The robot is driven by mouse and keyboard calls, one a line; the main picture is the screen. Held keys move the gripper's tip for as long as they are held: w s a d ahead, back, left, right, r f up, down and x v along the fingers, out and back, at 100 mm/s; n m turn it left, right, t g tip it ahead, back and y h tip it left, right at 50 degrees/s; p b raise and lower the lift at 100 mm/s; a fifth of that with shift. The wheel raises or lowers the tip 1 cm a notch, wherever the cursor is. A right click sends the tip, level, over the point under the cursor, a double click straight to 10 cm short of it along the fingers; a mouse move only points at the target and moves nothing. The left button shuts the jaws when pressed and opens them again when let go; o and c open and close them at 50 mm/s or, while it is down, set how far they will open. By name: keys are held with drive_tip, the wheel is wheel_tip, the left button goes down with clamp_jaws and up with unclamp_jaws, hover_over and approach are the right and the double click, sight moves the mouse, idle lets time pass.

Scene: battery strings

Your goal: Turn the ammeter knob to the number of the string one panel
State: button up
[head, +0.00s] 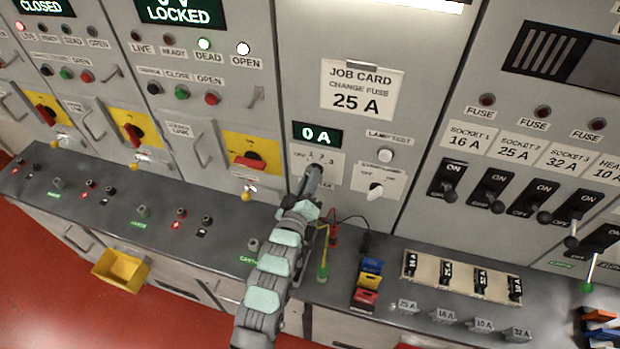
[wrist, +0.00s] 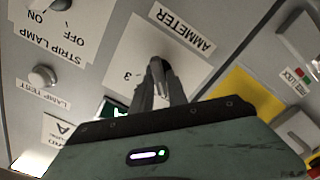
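The ammeter plate (wrist: 128,52) is white, labelled AMMETER, with a 3 legible in the wrist view. In the head view the plate (head: 330,160) sits under a green display (head: 318,136) reading 0 A, with OFF and numbers along its top. My gripper (head: 313,172) reaches this plate from below; in the wrist view its fingertips (wrist: 157,66) are close together at the plate's middle. They hide the ammeter knob, so its pointing and whether it is gripped cannot be told. Battery string panels stand at left; one shows LOCKED (head: 180,12), with DEAD and OPEN lamps lit.
A lamp test button (head: 386,155) and strip lamp switch (head: 376,190) are just right of the ammeter. A yellow-backed rotary switch (head: 250,160) is to its left. Below, the bench holds leads, coloured blocks (head: 367,283) and a fuse rack (head: 430,268). A job card (head: 360,90) hangs above.

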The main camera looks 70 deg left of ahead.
clamp_jaws()
idle(0.4)
drive_tip(key=shift+w+d+r+m, duration=0.1)
drive_tip(key=shift+m, duration=2.7)
drive_tip(key=shift+o, duration=1.9)
unclamp_jaws()
